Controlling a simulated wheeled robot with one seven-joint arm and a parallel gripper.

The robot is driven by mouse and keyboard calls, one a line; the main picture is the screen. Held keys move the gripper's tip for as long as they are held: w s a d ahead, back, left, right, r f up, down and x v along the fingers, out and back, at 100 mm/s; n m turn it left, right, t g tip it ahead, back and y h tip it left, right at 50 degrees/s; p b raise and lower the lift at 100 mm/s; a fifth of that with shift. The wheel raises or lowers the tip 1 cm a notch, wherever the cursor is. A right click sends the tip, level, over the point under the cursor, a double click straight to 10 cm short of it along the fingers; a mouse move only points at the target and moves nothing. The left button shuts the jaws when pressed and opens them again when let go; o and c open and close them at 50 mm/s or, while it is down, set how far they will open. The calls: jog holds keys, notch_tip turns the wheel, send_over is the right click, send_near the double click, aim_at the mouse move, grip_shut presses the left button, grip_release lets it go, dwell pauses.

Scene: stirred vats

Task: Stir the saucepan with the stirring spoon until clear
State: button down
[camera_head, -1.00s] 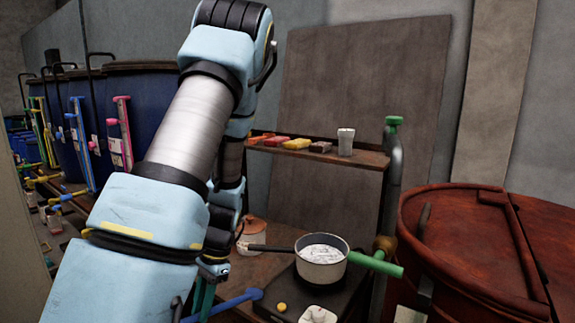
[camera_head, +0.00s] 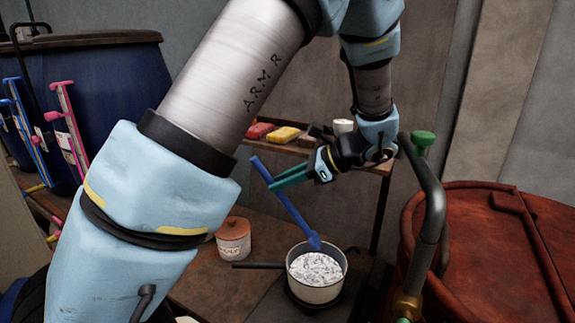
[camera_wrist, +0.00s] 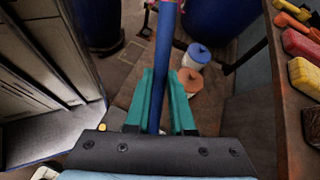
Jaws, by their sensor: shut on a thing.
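The saucepan (camera_head: 312,294) is pale with a dark handle and sits on a dark hob at lower centre in the head view. White and grey mottled contents (camera_head: 316,268) fill much of it. The blue stirring spoon (camera_head: 290,209) slants down to the right, its head (camera_head: 314,243) at the pan's far rim; I cannot tell whether it touches the rim or contents. My gripper (camera_head: 273,186) has green fingers shut on the spoon's handle, above and behind the pan. In the wrist view the blue handle (camera_wrist: 164,50) runs between the fingers. The saucepan is not clearly visible there.
A lidded jar (camera_head: 233,243) stands left of the pan. A shelf (camera_head: 285,146) behind holds coloured blocks and a white cup. A grey pipe with a green cap (camera_head: 423,139) and a rusty red vat (camera_head: 485,250) stand close at right.

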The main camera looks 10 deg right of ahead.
jog(key=shift+w+d+r, duration=0.15)
jog(key=shift+d+r, duration=0.25)
jog(key=shift+d, duration=0.25)
jog(key=shift+w+a+f+b, duration=0.55)
jog(key=shift+a+f+b, duration=2)
jog(key=shift+b, duration=0.55)
jog(key=s+d+f+b, duration=0.1)
jog(key=d+f+b, duration=0.1)
jog(key=d+f, duration=0.3)
jog(key=shift+f, duration=1.45)
jog(key=shift+s, duration=0.1)
